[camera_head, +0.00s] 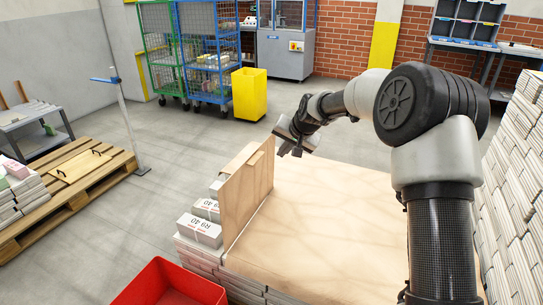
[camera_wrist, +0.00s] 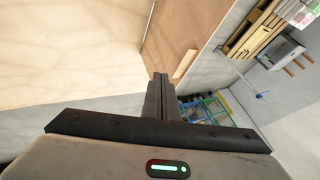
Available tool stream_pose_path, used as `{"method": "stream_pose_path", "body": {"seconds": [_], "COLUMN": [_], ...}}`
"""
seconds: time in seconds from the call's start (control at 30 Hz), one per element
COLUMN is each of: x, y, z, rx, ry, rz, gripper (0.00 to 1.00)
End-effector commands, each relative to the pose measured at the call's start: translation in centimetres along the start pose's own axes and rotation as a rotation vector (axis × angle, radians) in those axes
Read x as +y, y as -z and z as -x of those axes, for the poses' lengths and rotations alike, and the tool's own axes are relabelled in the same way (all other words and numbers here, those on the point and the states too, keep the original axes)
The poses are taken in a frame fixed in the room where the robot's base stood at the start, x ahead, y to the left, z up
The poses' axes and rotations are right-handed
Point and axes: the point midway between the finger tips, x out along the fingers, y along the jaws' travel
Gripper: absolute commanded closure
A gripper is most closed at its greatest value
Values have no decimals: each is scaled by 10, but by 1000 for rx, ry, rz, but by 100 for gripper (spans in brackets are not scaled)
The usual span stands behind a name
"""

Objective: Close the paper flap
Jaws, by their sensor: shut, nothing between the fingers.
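The flap (camera_head: 245,200) is a light brown, wood-look panel standing upright along the left edge of a flat sheet of the same look (camera_head: 335,225). A small strip (camera_head: 256,157) sits near its top edge. In the wrist view the flap (camera_wrist: 170,42) and its strip (camera_wrist: 184,65) are just beyond the fingers. My gripper (camera_head: 284,150) is shut and empty, near the top far corner of the flap. The shut fingers also show in the wrist view (camera_wrist: 160,88). I cannot tell whether they touch the flap.
Paper bundles (camera_head: 205,230) lie left of and under the sheet. A red bin (camera_head: 172,283) stands in front. Tall paper stacks (camera_head: 515,170) rise on the right. A pallet (camera_head: 75,190) and post (camera_head: 124,125) stand left, with open floor between. A yellow bin (camera_head: 249,94) is behind.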

Motion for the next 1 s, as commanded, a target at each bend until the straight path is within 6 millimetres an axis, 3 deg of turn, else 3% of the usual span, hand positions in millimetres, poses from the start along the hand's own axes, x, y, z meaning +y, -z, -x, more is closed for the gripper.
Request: {"method": "stream_pose_path", "body": {"seconds": [0.47, 0.7, 1.0], "x": [2, -28, -35], "y": [-3, -1, 0], "z": [-96, -108, -111], "rx": [-3, -1, -1], "ry": [-2, -2, -3], "rz": [3, 5, 3], "gripper": [100, 100, 100]}}
